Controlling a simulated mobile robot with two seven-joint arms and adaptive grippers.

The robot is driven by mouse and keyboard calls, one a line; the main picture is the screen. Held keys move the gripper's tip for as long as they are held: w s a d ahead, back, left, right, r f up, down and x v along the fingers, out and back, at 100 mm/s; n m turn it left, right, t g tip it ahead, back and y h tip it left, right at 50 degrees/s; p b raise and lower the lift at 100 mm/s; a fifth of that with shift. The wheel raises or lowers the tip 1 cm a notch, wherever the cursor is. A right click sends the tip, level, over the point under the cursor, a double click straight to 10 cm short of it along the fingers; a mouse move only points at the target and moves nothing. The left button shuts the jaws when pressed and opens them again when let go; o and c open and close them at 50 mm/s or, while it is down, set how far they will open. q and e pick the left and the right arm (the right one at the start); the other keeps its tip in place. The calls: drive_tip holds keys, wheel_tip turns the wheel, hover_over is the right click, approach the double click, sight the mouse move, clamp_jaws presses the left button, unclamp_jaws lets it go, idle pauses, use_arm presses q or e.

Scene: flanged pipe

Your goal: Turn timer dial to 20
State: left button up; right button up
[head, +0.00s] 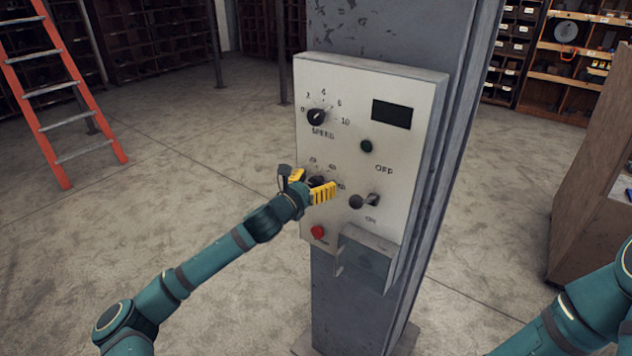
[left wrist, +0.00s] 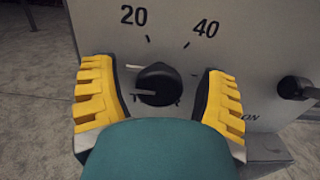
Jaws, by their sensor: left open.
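The timer dial (left wrist: 158,82) is a black round knob on the grey-white control panel (head: 400,85). In the left wrist view its light pointer mark points left, below the printed 20 (left wrist: 133,15); the 40 (left wrist: 206,28) is at upper right. My left gripper (head: 309,184) is open in front of the dial. In the left wrist view its yellow fingers (left wrist: 160,98) stand on both sides of the dial, with gaps between them and the knob. In the head view the gripper largely hides the dial. My right gripper is out of view; only part of that arm shows.
The panel also has a speed dial (head: 317,116), a dark display (head: 391,114), a dark round button (head: 366,146), an ON/OFF lever (head: 362,201) right of the gripper and a red button (head: 318,232) below. A grey box (head: 368,262) juts out at the bottom. A ladder (head: 62,95) stands left.

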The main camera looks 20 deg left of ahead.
use_arm(q)
drive_tip(key=c, duration=1.2)
drive_tip(key=m+b, duration=0.1)
drive_tip(key=m, duration=0.1)
drive_tip(key=shift+m, duration=0.4)
drive_tip(key=m+b, duration=0.1)
drive_tip(key=m, duration=0.1)
drive_tip(key=shift+f+m, duration=0.1)
drive_tip(key=shift+m, duration=0.3)
drive_tip(key=m+b, duration=0.4)
drive_tip(key=m, duration=0.2)
drive_tip(key=shift+d, duration=0.15)
